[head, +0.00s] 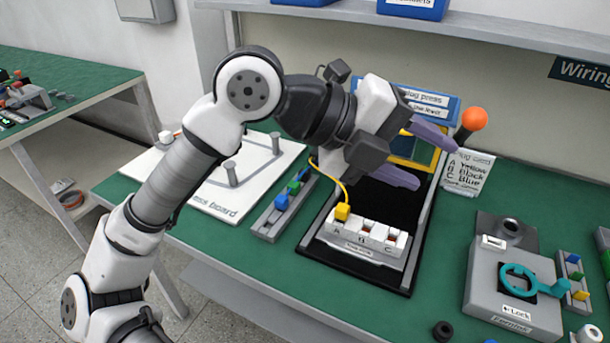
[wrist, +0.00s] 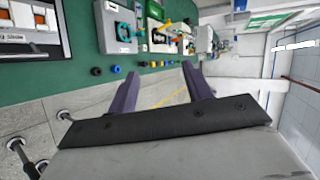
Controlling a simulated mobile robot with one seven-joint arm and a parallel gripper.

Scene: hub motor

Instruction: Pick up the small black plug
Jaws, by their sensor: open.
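A small round black piece (head: 443,330) stands on the green bench near the front edge, low in the head view. A small black piece also shows near the bench edge in the wrist view (wrist: 96,71), beside a small blue one (wrist: 115,69). I cannot tell for sure which black piece is the plug. My gripper (head: 437,165) has purple fingers spread apart, with nothing between them, above the black press frame. In the wrist view the open fingers (wrist: 161,72) point toward the bench edge, apart from the small pieces.
A block marked A, B, C (head: 364,238) has a yellow plug (head: 342,212) with a cable at A. A rack (head: 270,222) with blue and green pieces stands left of it. A grey lock fixture (head: 485,290) stands right. A shelf (head: 500,37) runs behind; an orange ball (head: 475,119) rises nearby.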

